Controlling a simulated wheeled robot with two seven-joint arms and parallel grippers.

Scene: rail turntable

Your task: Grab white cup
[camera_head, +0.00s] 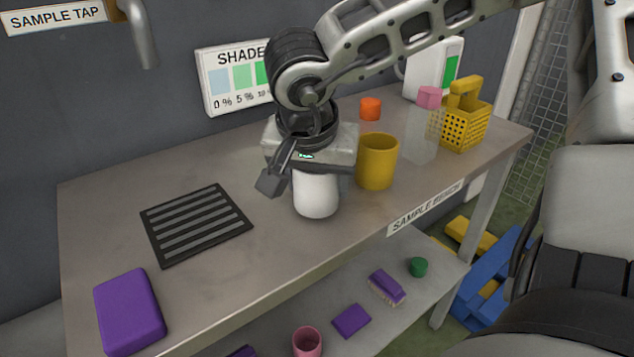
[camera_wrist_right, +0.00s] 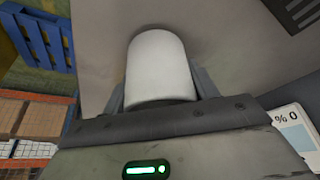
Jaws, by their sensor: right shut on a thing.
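The white cup (camera_head: 316,194) stands near the front middle of the sample bench, under my right gripper (camera_head: 308,178). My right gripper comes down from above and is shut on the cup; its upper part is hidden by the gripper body. In the right wrist view the white cup (camera_wrist_right: 161,68) sits between the two fingers of my right gripper (camera_wrist_right: 160,90). I cannot tell whether the cup's base touches the bench top. My left gripper does not show.
A yellow cup (camera_head: 377,162) stands just right of the white cup. A black slotted mat (camera_head: 196,223) and purple block (camera_head: 129,311) lie left. The bench's front edge (camera_head: 290,281) is close.

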